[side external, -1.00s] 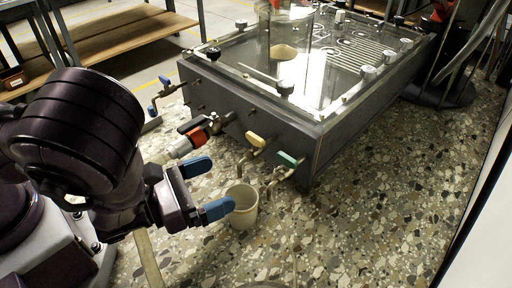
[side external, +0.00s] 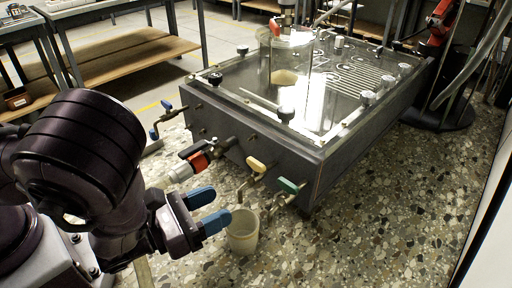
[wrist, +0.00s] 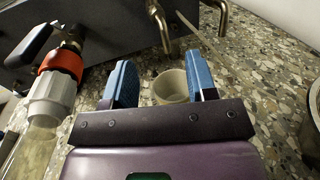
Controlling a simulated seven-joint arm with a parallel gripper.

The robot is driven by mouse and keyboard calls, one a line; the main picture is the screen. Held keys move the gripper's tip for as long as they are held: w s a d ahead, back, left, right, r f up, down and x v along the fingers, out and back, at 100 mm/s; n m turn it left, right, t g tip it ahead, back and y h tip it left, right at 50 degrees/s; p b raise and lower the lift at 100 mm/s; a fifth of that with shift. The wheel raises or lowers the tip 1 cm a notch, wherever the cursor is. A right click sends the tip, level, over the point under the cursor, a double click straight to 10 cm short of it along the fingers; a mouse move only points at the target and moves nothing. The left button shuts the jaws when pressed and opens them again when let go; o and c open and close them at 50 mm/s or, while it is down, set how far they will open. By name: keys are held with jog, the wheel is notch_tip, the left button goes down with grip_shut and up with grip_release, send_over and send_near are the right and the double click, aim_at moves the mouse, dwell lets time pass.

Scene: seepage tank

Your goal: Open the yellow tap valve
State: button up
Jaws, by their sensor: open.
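The yellow tap valve (side external: 256,164) is on the front wall of the dark grey tank (side external: 315,170), above a bent brass spout (side external: 243,190). My gripper (side external: 222,203) is open, with its two blue fingers apart and nothing between them. It is to the left of and below the yellow handle in the side view, not touching it. In the wrist view, my gripper (wrist: 159,62) points toward the tank wall, and a brass spout (wrist: 160,28) shows beyond the fingers. The yellow handle is not visible in that view.
A green-handled tap (side external: 289,186) is right of the yellow one. A red-and-black valve (side external: 196,160) with a white fitting is on the left. A pale cup (side external: 243,236) stands on the speckled floor below the taps. A blue-handled tap (side external: 167,104) is farther left.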

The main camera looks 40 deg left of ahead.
jog(key=shift+w+a+r+n+t+y, duration=0.1)
jog(key=shift+w+a+n+t+y, duration=0.05)
jog(key=shift+n+y, duration=0.4)
jog(key=shift+w+a+r+n+t+y, duration=0.1)
jog(key=shift+w+n+t+y, duration=0.05)
jog(key=shift+n+y, duration=0.4)
jog(key=shift+c, duration=1.3)
notch_tip(320, 180, up, 13)
jog(key=m+g+y, duration=0.2)
jog(key=m+g, duration=1.6)
jog(key=m, duration=1.8)
send_over(256, 162)
jog(key=shift+f, duration=0.1)
jog(key=shift+w, duration=0.1)
jog(key=m, duration=1.7)
jog(key=shift+f, duration=3)
